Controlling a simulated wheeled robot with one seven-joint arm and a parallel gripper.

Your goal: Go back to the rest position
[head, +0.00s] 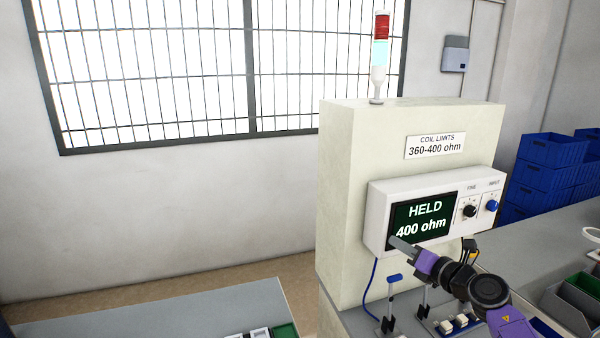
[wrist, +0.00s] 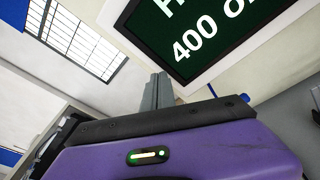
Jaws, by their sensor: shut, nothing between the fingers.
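My gripper (head: 402,245) is on a purple and black arm at the lower right of the head view. Its grey fingers are shut with nothing between them. The fingertips show in front of the lower left part of the meter's display; I cannot tell whether they touch it. In the wrist view the shut fingers (wrist: 158,92) point up toward the display. The white meter box (head: 378,220) has a dark green screen (head: 425,222) reading "HELD 400 ohm". A black FINE knob (head: 470,211) and a blue INPUT knob (head: 491,206) sit to its right.
The cream cabinet (head: 345,180) carries a "COIL LIMITS 360-400 ohm" label and a red-topped signal lamp (head: 380,55). Below the meter are a blue-handled lever (head: 394,278) and a small fixture (head: 455,325).

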